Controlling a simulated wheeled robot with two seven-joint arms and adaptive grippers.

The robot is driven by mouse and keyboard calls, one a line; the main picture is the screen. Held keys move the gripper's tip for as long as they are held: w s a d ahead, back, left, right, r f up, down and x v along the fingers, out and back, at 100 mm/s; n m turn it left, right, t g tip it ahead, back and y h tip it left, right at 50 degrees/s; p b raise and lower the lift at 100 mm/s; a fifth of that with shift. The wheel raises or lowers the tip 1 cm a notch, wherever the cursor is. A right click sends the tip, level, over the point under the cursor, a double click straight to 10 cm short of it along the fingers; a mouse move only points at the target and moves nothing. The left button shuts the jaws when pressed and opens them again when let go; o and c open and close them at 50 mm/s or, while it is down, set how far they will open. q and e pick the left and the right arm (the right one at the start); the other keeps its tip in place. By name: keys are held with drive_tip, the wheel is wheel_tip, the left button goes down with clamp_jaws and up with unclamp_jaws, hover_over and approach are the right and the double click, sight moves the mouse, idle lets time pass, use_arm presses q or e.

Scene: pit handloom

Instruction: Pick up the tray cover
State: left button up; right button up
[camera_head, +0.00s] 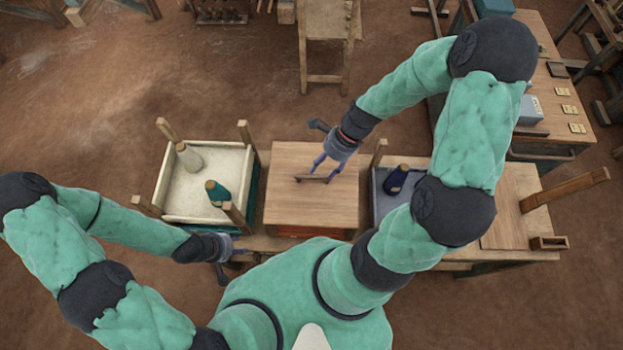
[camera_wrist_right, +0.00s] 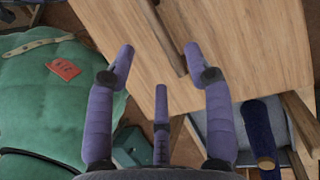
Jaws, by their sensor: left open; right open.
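The tray cover (camera_head: 283,203) is a flat, light wooden board lying over the middle compartment, with a dark bar handle (camera_head: 312,179) across its top. The cover also fills the upper part of the right wrist view (camera_wrist_right: 245,40), where the handle (camera_wrist_right: 163,33) runs slantwise. My right gripper (camera_head: 322,170) is over the cover close to the handle. In the wrist view its fingers (camera_wrist_right: 158,75) are spread, with the handle ahead between the tips; contact cannot be told. My left gripper (camera_head: 230,256) is open and empty by the bench's front edge, apart from the cover.
Left of the cover, a cream-lined tray (camera_head: 176,216) holds a pale bottle (camera_head: 188,158) and a green bottle (camera_head: 217,194). Right of it, a grey tray (camera_head: 382,206) holds a dark blue bottle (camera_head: 396,179). Wooden posts rise around the trays. A stool (camera_head: 326,40) stands behind on open floor.

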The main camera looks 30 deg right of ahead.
sight(313, 177)
drive_tip(key=shift+w+a+f, duration=0.2)
drive_tip(key=shift+a+f, duration=0.1)
drive_tip(key=shift+f, duration=0.3)
drive_tip(key=shift+w+a+f, duration=0.2)
drive_tip(key=shift+a+f, duration=0.05)
drive_tip(key=shift+f, duration=0.3)
drive_tip(key=shift+s+a+f, duration=0.1)
drive_tip(key=shift+a+f, duration=0.05)
drive_tip(key=shift+f, duration=0.1)
drive_tip(key=x, duration=0.4)
drive_tip(key=shift+a+f+b, duration=0.15)
drive_tip(key=shift+a+b, duration=0.1)
drive_tip(key=shift+b, duration=0.15)
clamp_jaws()
